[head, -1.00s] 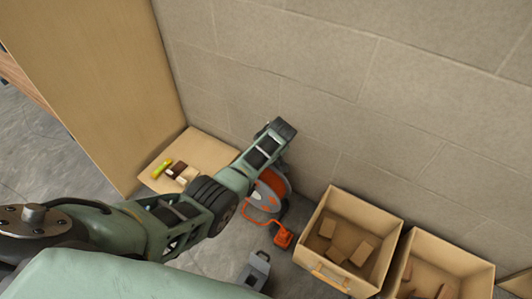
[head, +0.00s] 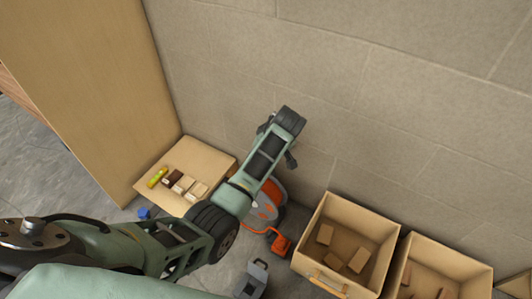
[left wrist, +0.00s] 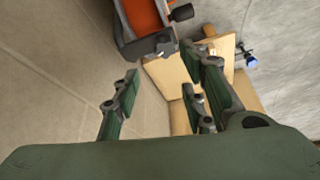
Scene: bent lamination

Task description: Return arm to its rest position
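My left arm (head: 205,230) reaches in from the lower left of the head view, toward the stone wall. Its gripper (head: 278,143) is at the far end, above the orange reel and near the wall. In the left wrist view, the fingers of my left gripper (left wrist: 162,95) stand wide apart with nothing between them. What lies straight below the gripper is partly hidden by the arm. My right gripper is in neither view.
A low wooden surface (head: 205,160) holds several small blocks. An orange reel (head: 272,205) stands beside the arm. Two open wooden boxes (head: 375,222) (head: 452,252) with brown blocks stand to the right. A tall wooden panel (head: 90,85) rises at left. A grey object (head: 252,280) is on the floor.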

